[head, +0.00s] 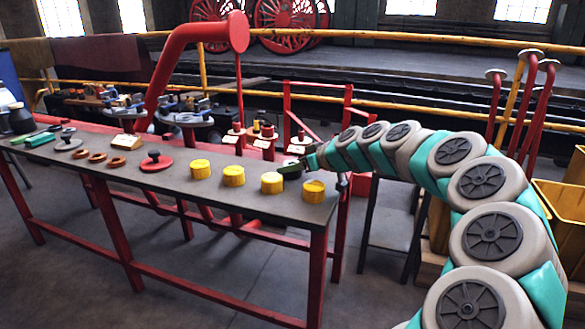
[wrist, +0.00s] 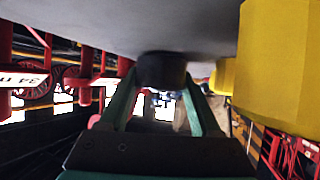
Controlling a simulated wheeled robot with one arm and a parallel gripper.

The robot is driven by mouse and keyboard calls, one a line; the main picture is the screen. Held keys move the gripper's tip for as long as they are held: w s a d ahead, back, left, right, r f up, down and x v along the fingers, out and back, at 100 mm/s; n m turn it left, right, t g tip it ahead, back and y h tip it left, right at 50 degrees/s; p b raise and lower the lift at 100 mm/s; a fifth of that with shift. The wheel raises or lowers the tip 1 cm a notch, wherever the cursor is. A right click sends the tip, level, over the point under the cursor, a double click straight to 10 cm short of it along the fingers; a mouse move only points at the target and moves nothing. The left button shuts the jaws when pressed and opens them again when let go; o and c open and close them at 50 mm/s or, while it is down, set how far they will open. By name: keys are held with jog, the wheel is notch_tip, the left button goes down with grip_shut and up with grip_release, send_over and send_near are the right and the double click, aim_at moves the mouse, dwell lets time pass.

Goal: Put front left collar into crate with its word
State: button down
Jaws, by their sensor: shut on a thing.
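My gripper (head: 296,168) is at the far right part of the long grey bench, behind the yellow cylinders. In the wrist view its green fingers (wrist: 163,88) are shut on a dark round piece (wrist: 162,68), which is close against the grey bench top (wrist: 120,25). I cannot tell whether this piece is the front left collar; in the head view it is mostly hidden by the gripper. Yellow crates (head: 562,212) stand on the right behind my arm, another (head: 577,166) beyond. No word on them can be read.
Several yellow cylinders (head: 233,176) stand along the bench front; one is near in the wrist view (wrist: 278,65). Brown rings (head: 97,157) and a red disc with a black knob (head: 156,163) lie further left. Red stands (head: 235,135) rise behind the bench. A dark stool (head: 392,205) stands right.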

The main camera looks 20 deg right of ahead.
jog(key=shift+f, duration=0.3)
jog(key=shift+c, duration=0.4)
grip_release()
jog(key=shift+r, duration=0.1)
